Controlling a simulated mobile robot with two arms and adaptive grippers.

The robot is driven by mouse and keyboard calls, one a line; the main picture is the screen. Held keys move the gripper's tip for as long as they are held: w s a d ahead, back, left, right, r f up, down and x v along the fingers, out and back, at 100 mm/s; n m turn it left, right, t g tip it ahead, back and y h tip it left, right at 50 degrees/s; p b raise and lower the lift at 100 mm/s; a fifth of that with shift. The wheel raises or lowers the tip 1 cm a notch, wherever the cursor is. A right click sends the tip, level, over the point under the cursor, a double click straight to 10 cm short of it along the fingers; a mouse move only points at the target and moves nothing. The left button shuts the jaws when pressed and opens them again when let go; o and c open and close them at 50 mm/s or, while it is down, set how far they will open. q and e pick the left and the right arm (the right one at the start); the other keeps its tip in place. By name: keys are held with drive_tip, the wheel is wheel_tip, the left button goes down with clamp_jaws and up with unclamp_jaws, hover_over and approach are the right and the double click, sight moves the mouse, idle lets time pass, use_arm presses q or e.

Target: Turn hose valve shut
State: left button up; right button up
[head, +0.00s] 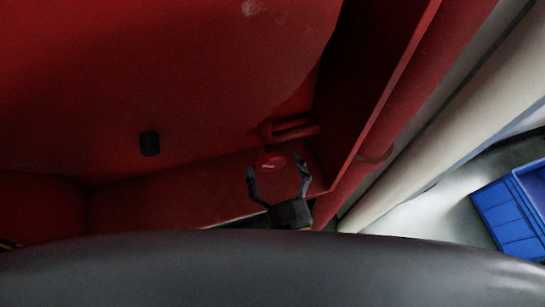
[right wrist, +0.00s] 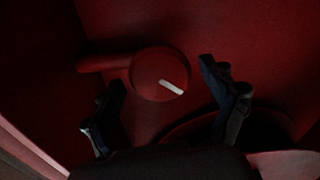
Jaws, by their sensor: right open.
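The hose valve is a round red knob (head: 271,163) with a white mark, set on the red machine body near the corner. In the right wrist view the knob (right wrist: 159,74) sits ahead of my fingers, and its white mark slants down to the right. My right gripper (head: 278,172) is open, with one finger on each side of the knob's line. In the right wrist view its fingertips (right wrist: 160,75) are spread wide. The fingers look apart from the knob; the exact distance is hard to tell. My left gripper is not in view.
A red pipe stub (head: 292,129) sticks out just above the knob. A red wall panel (head: 365,90) rises close on the right. A black peg (head: 149,143) is on the red surface to the left. Blue bins (head: 500,212) stand at the far right.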

drive_tip(key=shift+w+a, duration=0.15)
drive_tip(key=shift+w, duration=0.35)
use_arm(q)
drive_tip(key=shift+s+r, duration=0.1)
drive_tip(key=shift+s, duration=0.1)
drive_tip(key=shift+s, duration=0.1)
use_arm(e)
drive_tip(key=c, duration=1.2)
drive_tip(key=shift+o, duration=0.2)
drive_tip(key=shift+r+m+p, duration=0.2)
drive_tip(key=shift+m+p, duration=0.7)
drive_tip(key=shift+p, duration=0.05)
drive_tip(key=shift+m+p, duration=0.85)
drive_tip(key=shift+m, duration=0.35)
drive_tip(key=m+p, duration=0.1)
drive_tip(key=m, duration=0.1)
drive_tip(key=shift+m, duration=0.3)
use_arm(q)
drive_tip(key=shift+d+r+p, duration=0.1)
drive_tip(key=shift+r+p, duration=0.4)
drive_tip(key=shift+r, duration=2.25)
use_arm(e)
drive_tip(key=shift+f+m, duration=0.15)
drive_tip(key=shift+m, duration=1.35)
